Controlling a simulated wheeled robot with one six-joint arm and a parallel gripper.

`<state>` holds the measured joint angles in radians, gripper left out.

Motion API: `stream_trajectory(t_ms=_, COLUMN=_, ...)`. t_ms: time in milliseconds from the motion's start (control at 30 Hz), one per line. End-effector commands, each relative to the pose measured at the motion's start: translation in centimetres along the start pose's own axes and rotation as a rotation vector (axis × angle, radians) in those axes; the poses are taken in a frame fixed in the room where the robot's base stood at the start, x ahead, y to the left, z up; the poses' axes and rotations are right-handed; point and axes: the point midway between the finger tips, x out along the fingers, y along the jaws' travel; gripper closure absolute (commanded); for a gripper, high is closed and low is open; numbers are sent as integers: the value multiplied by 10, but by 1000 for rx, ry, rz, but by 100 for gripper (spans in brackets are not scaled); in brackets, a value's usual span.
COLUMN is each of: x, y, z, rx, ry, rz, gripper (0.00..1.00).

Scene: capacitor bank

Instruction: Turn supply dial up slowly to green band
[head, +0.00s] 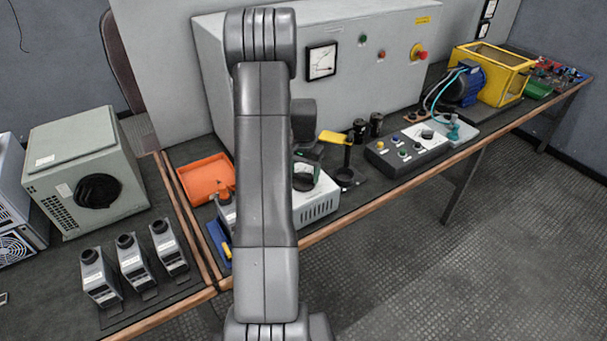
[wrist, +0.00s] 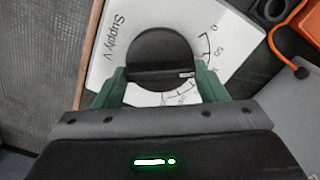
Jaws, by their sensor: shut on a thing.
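The supply dial (wrist: 160,48) is a round black knob with a raised bar across it and a small pale mark at the bar's right end. It sits on the white top (wrist: 110,50) of a vented box (head: 318,207), printed "Supply V". A scale (wrist: 207,48) with 0 and 50 curves round the dial's right side and runs down behind my gripper. My gripper (wrist: 160,77) has green fingers, shut on the dial's bar from both sides. No green band can be made out; part of the scale is hidden. In the head view my arm covers part of the box.
An orange tray (head: 205,178) lies left of the box. A black stand with a yellow-topped lever (head: 335,138) and a grey control box (head: 408,150) are to the right. The large cabinet with a needle meter (head: 321,62) stands behind. The bench front is close.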

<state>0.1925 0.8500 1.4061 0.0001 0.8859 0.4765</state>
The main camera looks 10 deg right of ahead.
Motion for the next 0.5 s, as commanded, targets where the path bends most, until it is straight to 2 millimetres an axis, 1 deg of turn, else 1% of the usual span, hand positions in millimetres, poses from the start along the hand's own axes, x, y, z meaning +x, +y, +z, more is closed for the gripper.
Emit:
stream_trajectory(t_ms=200, x=0, y=0, z=0, rx=30, ry=1, rz=0, gripper=57)
stream_trajectory(t_ms=500, x=-1, y=0, z=0, rx=31, ry=1, rz=0, gripper=57)
